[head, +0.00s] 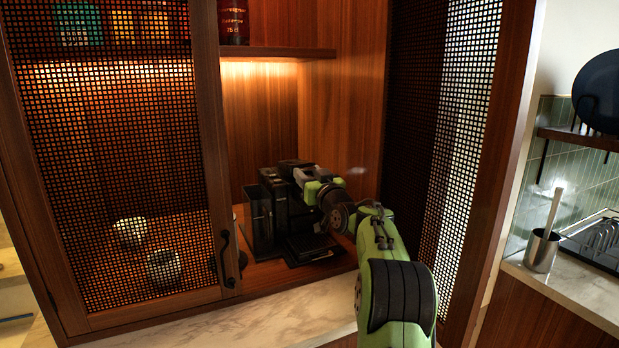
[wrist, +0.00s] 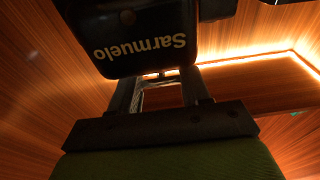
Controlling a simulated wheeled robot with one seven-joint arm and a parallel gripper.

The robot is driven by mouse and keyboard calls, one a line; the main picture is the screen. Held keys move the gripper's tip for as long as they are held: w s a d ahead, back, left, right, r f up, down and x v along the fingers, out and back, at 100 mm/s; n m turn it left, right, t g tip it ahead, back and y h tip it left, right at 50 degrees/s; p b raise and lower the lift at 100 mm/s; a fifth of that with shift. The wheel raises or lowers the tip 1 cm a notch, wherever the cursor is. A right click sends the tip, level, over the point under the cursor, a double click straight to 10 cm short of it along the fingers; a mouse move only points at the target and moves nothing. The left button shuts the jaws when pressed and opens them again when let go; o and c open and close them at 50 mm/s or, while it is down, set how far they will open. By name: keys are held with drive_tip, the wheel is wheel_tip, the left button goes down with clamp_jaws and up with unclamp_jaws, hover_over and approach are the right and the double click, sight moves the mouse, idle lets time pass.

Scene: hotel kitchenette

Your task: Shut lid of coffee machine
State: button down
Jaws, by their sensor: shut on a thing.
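The black coffee machine (head: 268,215) stands inside the wooden cabinet, toward its right side. Its top is partly hidden behind my gripper (head: 303,178), which is at the upper part of the machine. In the wrist view, a black part of the machine with upside-down "Sarmuelo" lettering (wrist: 140,45) fills the upper middle. My gripper's fingers (wrist: 158,82) reach up to this part and are shut on it, with a gap between them. It seems to be the lid; the fingertips are partly hidden. I cannot tell the lid's exact angle.
A mesh cabinet door (head: 120,170) is at the left, with cups (head: 163,267) behind it. Another mesh panel (head: 440,130) is to the right of my arm. A shelf (head: 280,53) is above the machine. A marble counter edge (head: 270,320) runs in front.

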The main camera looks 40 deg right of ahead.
drive_tip(key=shift+w+f, duration=0.1)
drive_tip(key=shift+f, duration=0.6)
drive_tip(key=c, duration=0.9)
unclamp_jaws()
drive_tip(key=o, duration=0.4)
drive_tip(key=shift+r, duration=0.1)
drive_tip(key=shift+r, duration=0.15)
